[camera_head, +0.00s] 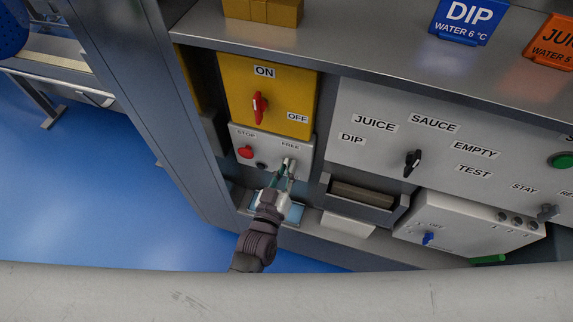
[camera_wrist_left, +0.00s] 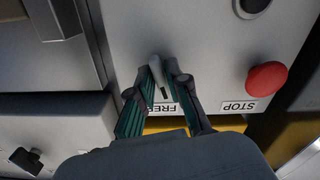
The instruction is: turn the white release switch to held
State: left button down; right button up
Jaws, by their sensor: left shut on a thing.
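The white release switch (camera_head: 288,161) is on a light grey panel (camera_head: 238,134) under the yellow box. In the left wrist view the pale switch lever (camera_wrist_left: 156,68) sits between my fingertips, with its dark-marked end toward the FREE label (camera_wrist_left: 164,108). My left gripper (camera_head: 285,168) has its fingers on either side of the switch and is shut on it. The fingers also show in the left wrist view (camera_wrist_left: 157,77). They partly cover the switch and the FREE label. No held label is readable. My right gripper is out of view.
A red STOP button (camera_head: 245,152) and a dark round fitting (camera_head: 261,164) are on the same panel. The yellow box (camera_head: 285,92) above carries a red ON/OFF handle (camera_head: 259,108). A dark tray (camera_head: 362,204) juts out to the right. Blue floor lies open at left.

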pick_arm(q)
jog(key=shift+m+p, duration=0.4)
jog(key=shift+m, duration=0.9)
jog(key=shift+f+m, duration=0.1)
jog(key=shift+m, duration=0.2)
jog(key=c, duration=1.1)
grip_release()
jog(key=shift+c, duration=0.2)
jog(key=v, duration=1.2)
